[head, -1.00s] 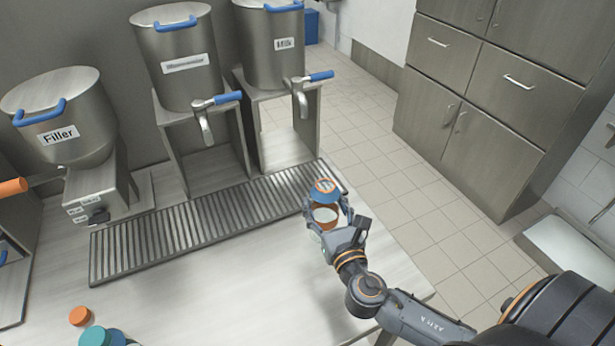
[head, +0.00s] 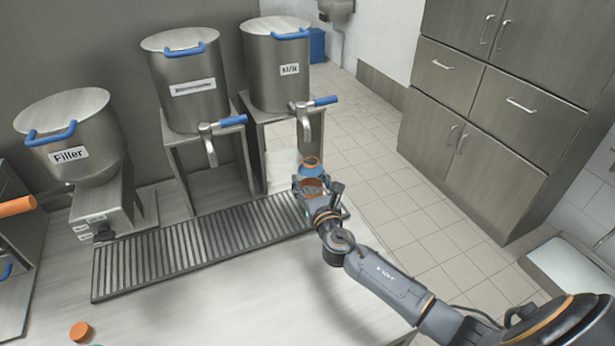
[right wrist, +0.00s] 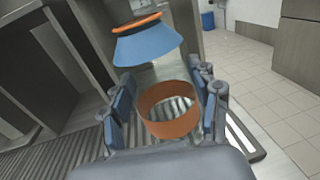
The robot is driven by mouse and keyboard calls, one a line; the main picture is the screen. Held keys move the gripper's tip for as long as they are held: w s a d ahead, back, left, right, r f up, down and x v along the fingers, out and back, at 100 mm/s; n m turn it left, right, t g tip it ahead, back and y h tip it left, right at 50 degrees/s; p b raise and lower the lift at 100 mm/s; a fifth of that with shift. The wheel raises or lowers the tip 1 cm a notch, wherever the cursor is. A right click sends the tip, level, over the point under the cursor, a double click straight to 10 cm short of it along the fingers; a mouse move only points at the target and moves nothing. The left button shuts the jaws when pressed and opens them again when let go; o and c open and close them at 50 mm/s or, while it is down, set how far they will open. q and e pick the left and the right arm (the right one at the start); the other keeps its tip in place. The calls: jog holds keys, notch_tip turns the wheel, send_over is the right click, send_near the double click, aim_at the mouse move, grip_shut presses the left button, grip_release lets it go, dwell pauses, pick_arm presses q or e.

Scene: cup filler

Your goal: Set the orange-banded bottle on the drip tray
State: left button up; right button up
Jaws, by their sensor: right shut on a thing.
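The orange-banded bottle (head: 311,166) has a blue shoulder, an orange rim and a wide orange band. My right gripper (head: 309,188) is shut around it and holds it upright or nearly so, over the right end of the drip tray (head: 180,257), near the Milk tap. In the right wrist view the bottle's orange band (right wrist: 168,122) sits between the fingers of the gripper (right wrist: 166,98), and tray slats show behind it. I cannot tell whether the bottle's base touches the tray. My left gripper is not in view.
The Milk tank (head: 276,72) and its blue-handled tap (head: 304,120) stand behind the bottle. A second tank (head: 186,85) and the Filler machine (head: 72,140) stand to the left. An orange cap (head: 81,331) shows at the counter's front. Most of the tray is clear.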

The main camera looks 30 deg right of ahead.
jog(key=w, duration=0.1)
jog(key=w+f, duration=0.1)
jog(key=w, duration=0.1)
jog(key=shift+w+d+f, duration=0.15)
jog(key=shift+d, duration=0.2)
jog(key=shift+f+b, duration=0.25)
jog(key=shift+b, duration=0.05)
jog(key=shift+r, duration=0.1)
jog(key=o, duration=1)
